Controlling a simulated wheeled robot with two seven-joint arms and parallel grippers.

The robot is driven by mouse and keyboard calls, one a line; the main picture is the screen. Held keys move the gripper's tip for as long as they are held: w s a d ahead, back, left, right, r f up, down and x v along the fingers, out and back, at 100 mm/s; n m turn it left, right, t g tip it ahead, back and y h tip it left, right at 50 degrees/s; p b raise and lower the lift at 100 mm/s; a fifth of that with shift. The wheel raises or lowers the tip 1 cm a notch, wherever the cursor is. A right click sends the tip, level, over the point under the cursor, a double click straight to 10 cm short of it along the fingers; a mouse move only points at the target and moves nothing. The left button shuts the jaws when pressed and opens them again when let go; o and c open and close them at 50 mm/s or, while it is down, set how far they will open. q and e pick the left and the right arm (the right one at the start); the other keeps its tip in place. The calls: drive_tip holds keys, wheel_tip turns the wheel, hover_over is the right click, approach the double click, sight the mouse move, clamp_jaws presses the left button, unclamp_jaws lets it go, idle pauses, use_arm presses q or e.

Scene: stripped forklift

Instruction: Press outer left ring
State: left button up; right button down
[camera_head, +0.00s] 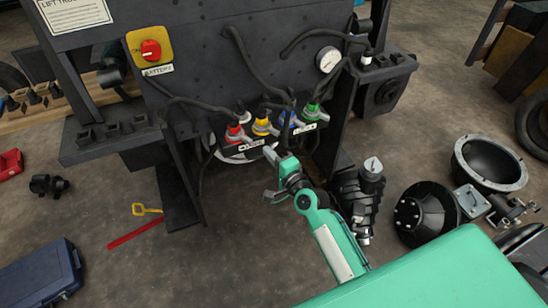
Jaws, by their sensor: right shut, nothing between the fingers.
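A row of coloured rings with hose fittings sits low on the dark front of the stripped forklift (240,75). The outer left ring is red (236,131). To its right are a yellow ring (261,126), a blue ring (285,120) partly hidden by a hose and fittings, and a green ring (311,112). My right gripper (269,153) is shut and empty. It shows just below the row, to the lower right of the red ring and apart from it in the picture. The depth gap is hard to judge. My left gripper is not in view.
Black hoses (240,60) hang above the rings. A red battery switch (151,50) on a yellow plate is at the upper left, and a pressure gauge (327,60) at the upper right. Dark machine parts (425,212) lie on the floor at right, a blue case (40,275) at lower left.

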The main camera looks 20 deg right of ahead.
drive_tip(key=x, duration=0.5)
drive_tip(key=shift+w, duration=0.3)
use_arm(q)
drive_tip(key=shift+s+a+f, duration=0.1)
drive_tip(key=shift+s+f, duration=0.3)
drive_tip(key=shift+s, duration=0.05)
use_arm(e)
drive_tip(key=shift+w+a, duration=0.1)
drive_tip(key=shift+w, duration=0.1)
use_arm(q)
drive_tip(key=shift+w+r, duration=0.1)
